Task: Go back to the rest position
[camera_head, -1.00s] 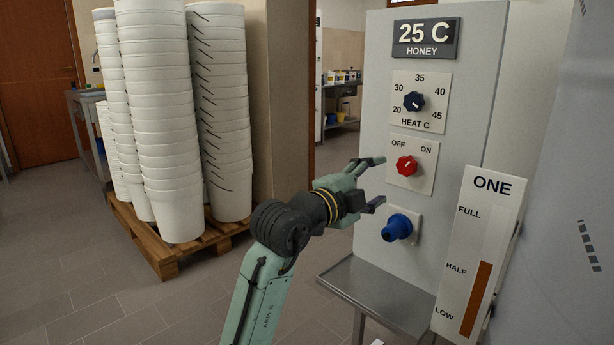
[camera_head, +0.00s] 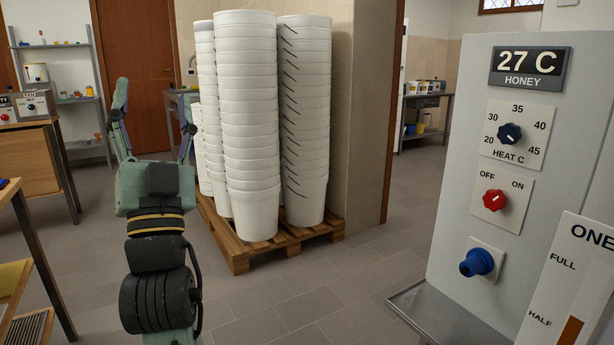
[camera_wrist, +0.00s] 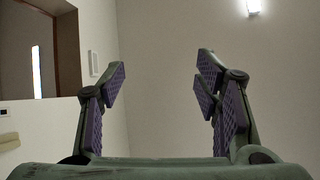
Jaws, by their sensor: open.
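My gripper (camera_head: 153,125) points upward at the left of the head view, its fingers wide apart and nothing between them. In the wrist view my gripper (camera_wrist: 160,95) is also open and empty, with bare wall and ceiling beyond it. The control panel (camera_head: 455,190) stands at the right of the head view, well apart from my gripper. Its display (camera_head: 529,67) reads 27 C, HONEY. It carries a dark blue heat knob (camera_head: 509,134), a red OFF/ON knob (camera_head: 495,199) with its mark toward ON, and a blue knob (camera_head: 477,263) below.
Tall stacks of white buckets (camera_head: 250,120) stand on a wooden pallet (camera_head: 238,262) behind my gripper. A wooden table (camera_head: 15,240) is at the left edge. A metal ledge (camera_head: 410,310) juts out below the panel. The tiled floor between pallet and panel is clear.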

